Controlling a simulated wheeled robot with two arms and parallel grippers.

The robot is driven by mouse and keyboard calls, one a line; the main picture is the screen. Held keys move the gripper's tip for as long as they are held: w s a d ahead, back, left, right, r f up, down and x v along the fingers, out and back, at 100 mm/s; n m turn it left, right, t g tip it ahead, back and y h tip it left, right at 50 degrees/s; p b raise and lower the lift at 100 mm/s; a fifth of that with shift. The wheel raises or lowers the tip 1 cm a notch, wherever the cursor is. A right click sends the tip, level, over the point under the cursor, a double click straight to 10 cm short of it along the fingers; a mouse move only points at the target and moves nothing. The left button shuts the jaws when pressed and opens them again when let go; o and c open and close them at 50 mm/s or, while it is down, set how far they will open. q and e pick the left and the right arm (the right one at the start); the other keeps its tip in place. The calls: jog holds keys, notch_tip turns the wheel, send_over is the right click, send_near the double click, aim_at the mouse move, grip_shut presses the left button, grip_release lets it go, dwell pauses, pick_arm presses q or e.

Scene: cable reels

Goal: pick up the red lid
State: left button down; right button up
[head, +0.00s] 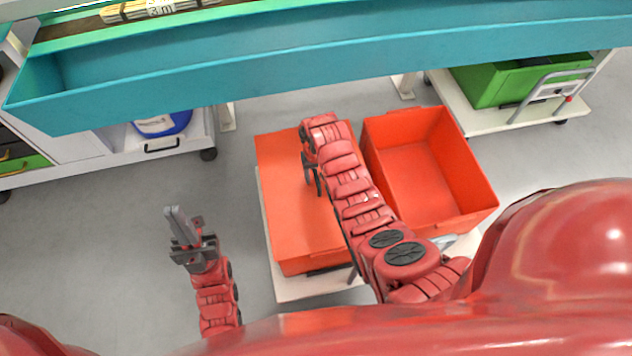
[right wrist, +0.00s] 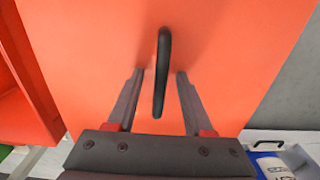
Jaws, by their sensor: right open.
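The red lid (head: 283,217) lies flat on the left of two red crates in the head view. In the right wrist view the lid (right wrist: 85,45) fills most of the picture, and its black bar handle (right wrist: 162,75) stands up from it. My right gripper (head: 313,188) is over the lid, pointing down. In the right wrist view its open fingers (right wrist: 160,85) have the handle between them, with gaps showing on both sides. My arm hides part of the lid in the head view. My left gripper (head: 183,230) is over bare floor, away from the lid; its finger gap is unclear.
An open, empty red crate (head: 425,165) stands right of the lidded one, on a white cart (head: 292,290). A long teal trough (head: 330,65) crosses the back. A green crate (head: 520,80) stands at the right. Floor is clear on the left.

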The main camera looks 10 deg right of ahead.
jog(key=shift+c, duration=0.4)
grip_shut()
dwell(0.9)
